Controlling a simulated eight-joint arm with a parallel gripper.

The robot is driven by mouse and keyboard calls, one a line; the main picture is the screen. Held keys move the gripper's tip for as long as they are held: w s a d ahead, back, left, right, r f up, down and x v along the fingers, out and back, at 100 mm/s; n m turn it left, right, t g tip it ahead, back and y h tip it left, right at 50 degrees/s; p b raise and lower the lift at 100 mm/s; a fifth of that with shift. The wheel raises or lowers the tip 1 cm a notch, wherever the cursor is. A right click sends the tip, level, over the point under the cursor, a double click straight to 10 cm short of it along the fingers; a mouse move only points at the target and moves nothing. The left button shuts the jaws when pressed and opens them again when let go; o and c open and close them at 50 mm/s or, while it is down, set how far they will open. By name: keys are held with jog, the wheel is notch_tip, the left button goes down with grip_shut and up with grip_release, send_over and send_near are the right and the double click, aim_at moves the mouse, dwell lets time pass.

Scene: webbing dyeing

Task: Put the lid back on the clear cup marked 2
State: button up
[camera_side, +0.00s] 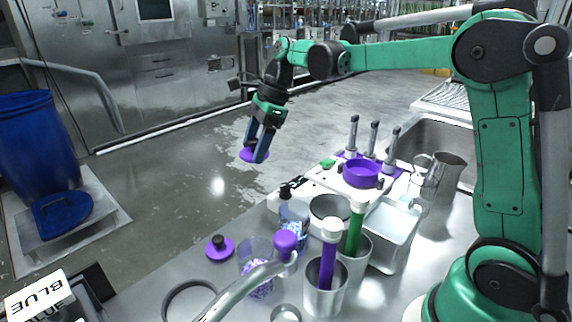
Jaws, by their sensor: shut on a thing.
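My gripper (258,154) is shut on a purple lid (245,156) and holds it in the air, beyond the far left edge of the steel table. Two clear cups stand on the table below and nearer the camera. One clear cup (243,254) holds purple-white bits and is partly behind a curved metal spout. The other clear cup (293,213) stands just behind it with bluish contents. I cannot read a number on either cup. A second purple lid with a black knob (220,247) lies on the table left of the cups.
Metal beakers (323,292) with purple and green tools stand right of the cups. A purple bowl (361,174), a steel tray (392,222) and a jug (443,178) are behind. A ring (172,297) lies at the front. The air around my gripper is clear.

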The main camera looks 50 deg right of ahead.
aim_at(251, 140)
notch_tip(251, 140, up, 2)
jog(key=shift+r, duration=0.2)
jog(key=shift+s+r, duration=0.15)
jog(key=shift+r, duration=0.15)
jog(key=s+f, duration=0.3)
jog(key=s, duration=0.6)
notch_tip(251, 140, down, 7)
jog(key=shift+s+d, duration=0.15)
jog(key=shift+d, duration=0.05)
dwell(1.6)
jog(key=o, duration=1.2)
